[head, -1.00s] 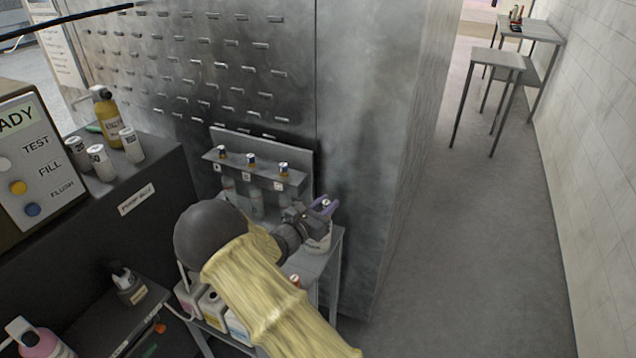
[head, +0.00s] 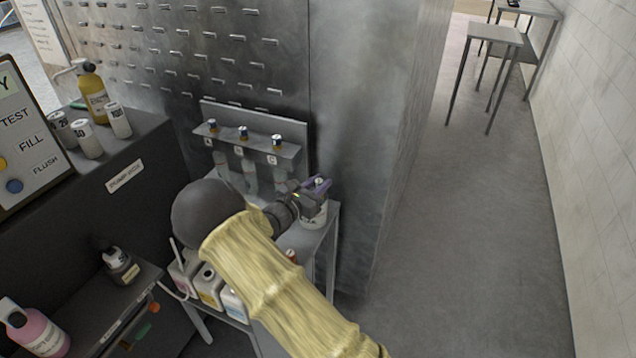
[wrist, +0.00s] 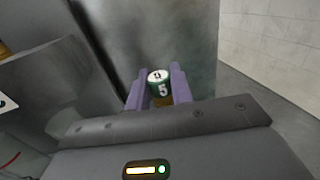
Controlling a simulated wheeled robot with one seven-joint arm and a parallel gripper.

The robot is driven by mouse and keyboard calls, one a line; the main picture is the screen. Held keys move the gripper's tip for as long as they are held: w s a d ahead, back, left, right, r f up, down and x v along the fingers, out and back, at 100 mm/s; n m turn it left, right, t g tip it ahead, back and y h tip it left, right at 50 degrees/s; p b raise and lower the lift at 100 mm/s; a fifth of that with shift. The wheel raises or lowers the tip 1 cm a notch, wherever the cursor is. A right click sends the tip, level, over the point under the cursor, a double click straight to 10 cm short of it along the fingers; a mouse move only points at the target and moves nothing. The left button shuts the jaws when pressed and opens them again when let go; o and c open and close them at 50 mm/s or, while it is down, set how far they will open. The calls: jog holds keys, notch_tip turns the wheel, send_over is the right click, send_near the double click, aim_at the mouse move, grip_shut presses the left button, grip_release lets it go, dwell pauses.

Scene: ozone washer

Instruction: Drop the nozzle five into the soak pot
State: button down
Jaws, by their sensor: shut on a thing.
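My gripper (wrist: 160,93) has purple fingers on either side of nozzle five (wrist: 159,84), a small green and white cylinder marked 5 with a brass-coloured lower part. It is shut on the nozzle, which looks upright. In the head view my gripper (head: 319,185) is over the soak pot (head: 316,217), a white vessel on the right end of a small grey table. The gripper and arm partly cover the pot. The gap between nozzle and pot cannot be judged, and the pot's opening is not visible in the wrist view.
Bottles (head: 209,286) sit below my arm. A dark pump box (head: 150,150) carries white cans (head: 118,120) and a yellow bottle (head: 93,94).

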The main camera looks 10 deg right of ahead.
jog(key=shift+f+b, duration=0.4)
jog(key=shift+f, duration=0.5)
jog(key=c, duration=1.1)
grip_release()
jog(key=shift+c, duration=0.2)
jog(key=v, duration=1.7)
jog(key=shift+a, duration=0.15)
jog(key=shift+s+a+r, duration=0.1)
jog(key=shift+s, duration=0.05)
